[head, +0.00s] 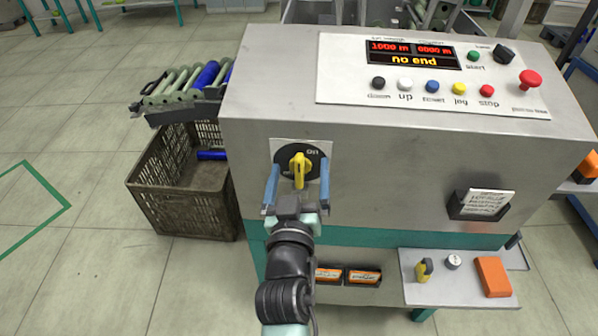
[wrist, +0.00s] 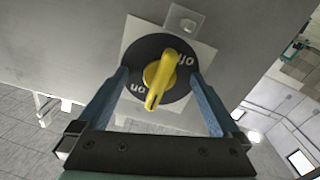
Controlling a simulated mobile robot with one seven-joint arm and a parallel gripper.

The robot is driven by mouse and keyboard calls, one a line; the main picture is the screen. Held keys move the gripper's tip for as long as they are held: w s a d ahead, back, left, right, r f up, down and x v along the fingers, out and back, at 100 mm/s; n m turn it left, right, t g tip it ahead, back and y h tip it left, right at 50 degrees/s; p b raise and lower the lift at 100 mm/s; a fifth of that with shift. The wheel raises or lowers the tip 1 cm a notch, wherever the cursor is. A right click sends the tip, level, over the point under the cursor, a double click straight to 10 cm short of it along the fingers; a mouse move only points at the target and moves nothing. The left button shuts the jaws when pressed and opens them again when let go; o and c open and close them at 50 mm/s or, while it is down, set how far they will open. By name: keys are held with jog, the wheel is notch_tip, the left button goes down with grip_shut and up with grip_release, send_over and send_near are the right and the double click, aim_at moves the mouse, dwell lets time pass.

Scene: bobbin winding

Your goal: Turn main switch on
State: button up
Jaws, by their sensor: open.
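The main switch is a black round dial on a pale square plate (head: 276,147) on the front of the grey machine cabinet. Its yellow handle (head: 299,168) stands roughly upright in the head view. In the wrist view the handle (wrist: 160,78) is slightly tilted, between the "on" label (wrist: 138,88) and the "off" label (wrist: 186,63). My gripper (head: 298,174) is open, with its blue fingers on either side of the dial. It also shows in the wrist view (wrist: 158,78). A gap shows between each finger and the handle. Whether the fingertips touch the dial or plate is unclear.
A crate (head: 190,205) stands at left. A card holder (head: 463,207) and a small shelf (head: 455,293) are at right.

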jog(key=s, duration=0.9)
jog(key=shift+a+b, duration=0.35)
jog(key=shift+b, duration=0.05)
notch_tip(320, 180, up, 26)
jog(key=w+d+m+t, duration=0.2)
jog(key=t, duration=0.3)
jog(key=s+a+r+t+y, duration=0.15)
jog(key=s+r, duration=0.35)
jog(key=r, duration=0.5)
jog(key=s+r+t, duration=0.3)
jog(key=s+r, duration=0.2)
jog(key=r, duration=0.5)
notch_tip(320, 180, up, 17)
jog(key=p, duration=1.8)
jog(key=shift+w+f, duration=0.15)
jog(key=shift+f, duration=0.05)
